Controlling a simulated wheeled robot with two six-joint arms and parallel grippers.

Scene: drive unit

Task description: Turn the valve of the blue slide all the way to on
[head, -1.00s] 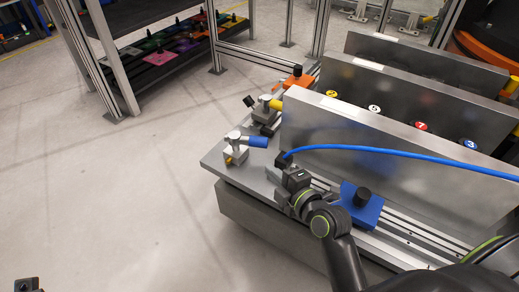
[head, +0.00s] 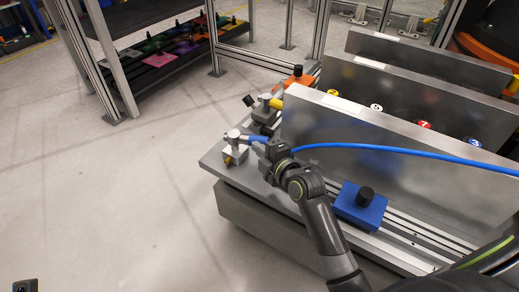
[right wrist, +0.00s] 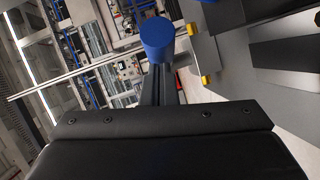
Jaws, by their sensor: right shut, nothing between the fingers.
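The blue slide (head: 361,207) is a blue block with a black knob, on the rails at the front of the metal bench. The valve (head: 235,153) is a small metal block at the bench's left corner. Its blue handle (head: 257,139) points right, level. My right gripper (head: 268,153) is shut and empty, right at the handle's free end. In the right wrist view, the round blue handle end (right wrist: 157,38) shows just beyond the shut fingers (right wrist: 160,84); I cannot tell whether they touch. A dark piece of my left gripper (head: 24,286) shows at the lower left edge; its jaws are unclear.
A blue hose (head: 400,147) runs right along the upright metal plate (head: 400,175). Behind the valve are a yellow handle (head: 276,103) and an orange slide (head: 299,78). The floor left of the bench is clear.

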